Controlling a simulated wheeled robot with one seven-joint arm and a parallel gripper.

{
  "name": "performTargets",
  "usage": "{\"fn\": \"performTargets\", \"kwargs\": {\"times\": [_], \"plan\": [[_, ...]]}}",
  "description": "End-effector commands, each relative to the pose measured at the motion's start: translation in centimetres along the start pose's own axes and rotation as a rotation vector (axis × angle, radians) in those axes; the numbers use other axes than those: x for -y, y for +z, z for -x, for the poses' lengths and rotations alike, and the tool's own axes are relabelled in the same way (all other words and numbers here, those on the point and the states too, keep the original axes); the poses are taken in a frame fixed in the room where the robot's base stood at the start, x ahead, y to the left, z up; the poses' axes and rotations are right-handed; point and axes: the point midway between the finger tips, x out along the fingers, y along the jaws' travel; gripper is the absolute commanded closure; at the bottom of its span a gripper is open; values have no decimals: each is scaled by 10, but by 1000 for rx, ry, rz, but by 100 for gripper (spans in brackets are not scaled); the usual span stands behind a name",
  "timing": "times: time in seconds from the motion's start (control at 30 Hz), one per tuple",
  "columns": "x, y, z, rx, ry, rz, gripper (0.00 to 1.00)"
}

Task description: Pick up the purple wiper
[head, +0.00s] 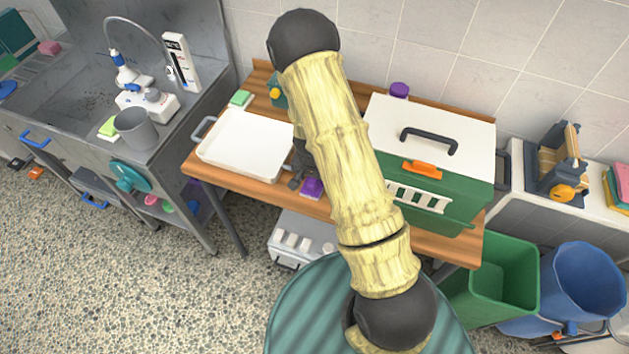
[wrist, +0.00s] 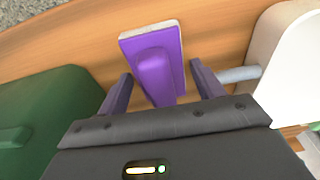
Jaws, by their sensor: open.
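The purple wiper (head: 312,187) lies on the wooden table near its front edge, between the white tray and the green carrier. In the wrist view the wiper (wrist: 158,55) shows a purple body with a raised grip and a pale strip along its far edge. My gripper (wrist: 160,76) is open, with one finger on each side of the wiper's grip end and gaps to both fingers. In the head view my arm hides most of my gripper (head: 297,180), which is just left of the wiper.
The white tray (head: 245,142) stands left of the wiper. The green carrier (head: 440,190) with a white lid stands right of it. A purple-topped item (head: 399,90) is behind the carrier. Green (head: 500,275) and blue (head: 585,285) bins stand on the floor at right.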

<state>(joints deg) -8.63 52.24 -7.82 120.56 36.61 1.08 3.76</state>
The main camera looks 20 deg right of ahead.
Motion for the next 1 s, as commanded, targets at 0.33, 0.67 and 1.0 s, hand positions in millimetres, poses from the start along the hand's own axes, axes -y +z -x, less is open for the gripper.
{"fn": "performTargets", "kwargs": {"times": [0.33, 0.67, 1.0], "plan": [[0, 0, 0, 0, 0, 1, 33], [0, 0, 0, 0, 0, 1, 67], [1, -2, 14, -2, -1, 4, 67]]}}
